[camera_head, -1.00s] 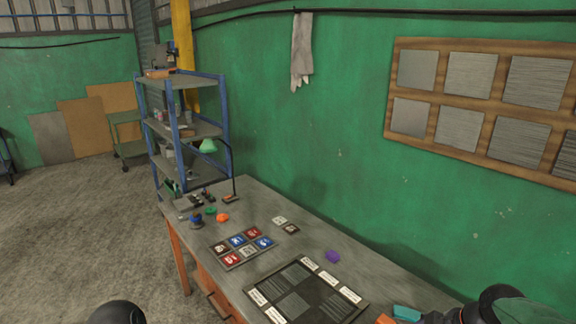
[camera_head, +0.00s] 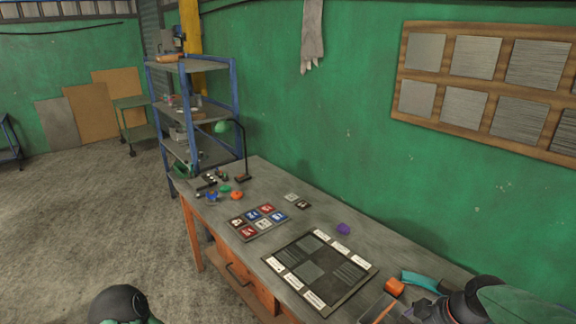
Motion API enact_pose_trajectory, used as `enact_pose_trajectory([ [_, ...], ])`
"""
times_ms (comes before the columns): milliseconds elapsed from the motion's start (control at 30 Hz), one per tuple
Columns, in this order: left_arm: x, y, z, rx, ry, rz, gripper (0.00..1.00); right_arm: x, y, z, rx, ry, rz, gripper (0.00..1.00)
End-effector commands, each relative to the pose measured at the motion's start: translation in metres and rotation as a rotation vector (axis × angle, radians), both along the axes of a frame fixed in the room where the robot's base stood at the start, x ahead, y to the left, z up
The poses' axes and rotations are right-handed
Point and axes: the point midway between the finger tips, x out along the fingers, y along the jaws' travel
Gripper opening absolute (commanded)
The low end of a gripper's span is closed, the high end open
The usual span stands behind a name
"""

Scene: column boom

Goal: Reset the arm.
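My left arm (camera_head: 118,304) shows only as a dark rounded link at the bottom left edge. Its gripper is outside the view. My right arm (camera_head: 470,303) comes in at the bottom right, over the near right end of the workbench (camera_head: 398,258). Its gripper (camera_head: 418,312) is partly cut off by the bottom edge, and I cannot make out its fingers. No object is clearly seen in it.
A blue shelf (camera_head: 240,100) stands behind. Floor at left is clear.

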Motion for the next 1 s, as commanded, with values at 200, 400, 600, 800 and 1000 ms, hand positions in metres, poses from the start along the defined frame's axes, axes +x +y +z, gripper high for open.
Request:
enact_pose_trajectory([
  [200,0.000,0.000,-0.008,0.000,0.000,0.000,0.40,0.007,0.013,-0.041,0.026,0.036,-0.047,0.85],
  [400,0.000,0.000,-0.019,0.000,0.000,0.000,0.40,0.013,0.033,-0.095,0.059,0.083,-0.116,0.85],
  [600,0.000,0.000,-0.035,0.000,0.000,0.000,0.40,0.009,0.067,-0.181,0.106,0.160,-0.229,0.85],
  [800,0.000,0.000,-0.051,0.000,0.000,0.000,0.40,-0.011,0.105,-0.265,0.149,0.244,-0.359,0.85],
  [1000,0.000,0.000,-0.068,0.000,0.000,0.000,0.40,-0.044,0.143,-0.340,0.182,0.328,-0.490,0.85],
])
